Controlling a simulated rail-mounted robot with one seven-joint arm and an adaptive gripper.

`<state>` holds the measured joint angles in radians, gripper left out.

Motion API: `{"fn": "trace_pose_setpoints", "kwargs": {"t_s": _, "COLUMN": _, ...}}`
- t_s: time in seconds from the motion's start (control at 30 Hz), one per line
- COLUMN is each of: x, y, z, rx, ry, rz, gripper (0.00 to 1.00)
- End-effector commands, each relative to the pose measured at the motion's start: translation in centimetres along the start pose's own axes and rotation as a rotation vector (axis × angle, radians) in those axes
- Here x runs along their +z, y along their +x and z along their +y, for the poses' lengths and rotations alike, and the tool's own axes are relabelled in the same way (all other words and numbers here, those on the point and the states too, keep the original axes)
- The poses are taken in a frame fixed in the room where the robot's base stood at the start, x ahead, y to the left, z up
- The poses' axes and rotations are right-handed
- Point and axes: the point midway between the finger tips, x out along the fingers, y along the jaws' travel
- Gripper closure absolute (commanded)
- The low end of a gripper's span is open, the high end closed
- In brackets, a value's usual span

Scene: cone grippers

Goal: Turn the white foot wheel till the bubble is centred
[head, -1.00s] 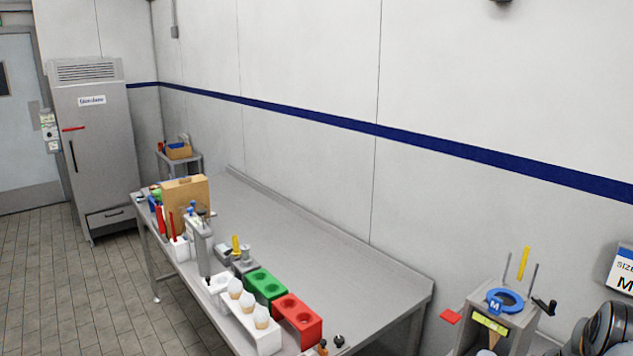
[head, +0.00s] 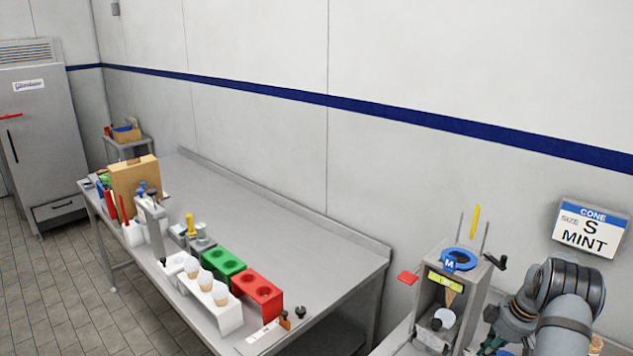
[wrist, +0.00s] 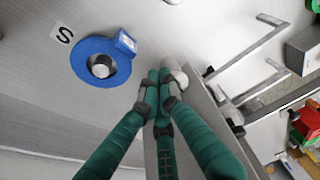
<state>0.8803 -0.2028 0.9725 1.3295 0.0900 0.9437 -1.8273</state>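The cone stand (head: 468,272) is a grey frame at the lower right of the head view. A yellow-green level vial (head: 444,283) is on its front; its bubble is too small to make out. A pale round part (head: 444,317) shows low in the stand; I cannot tell if it is the foot wheel. My gripper (head: 490,346) is low, right of the stand, partly cut off by the frame edge. In the wrist view its green fingers (wrist: 161,88) are drawn together at the tips. A whitish rounded piece (wrist: 178,75), possibly the white foot wheel, is just beyond them, and contact is unclear.
A blue ring (head: 458,260) marked M tops the stand, with a crank (head: 495,262) and red tab (head: 408,278) at its sides. Another blue ring (wrist: 78,60) lies near an S label. A sign (head: 591,228) reads size S mint. The long table (head: 290,240) holds colored blocks.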

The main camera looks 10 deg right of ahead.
Motion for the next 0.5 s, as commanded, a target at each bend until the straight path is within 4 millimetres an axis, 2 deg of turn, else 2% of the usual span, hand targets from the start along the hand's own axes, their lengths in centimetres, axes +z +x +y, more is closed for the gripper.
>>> {"fn": "trace_pose_setpoints", "kwargs": {"t_s": 0.5, "x": -0.19, "y": 0.11, "z": 0.8, "rx": -0.002, "ry": 0.001, "rz": 0.0, "gripper": 1.0}}
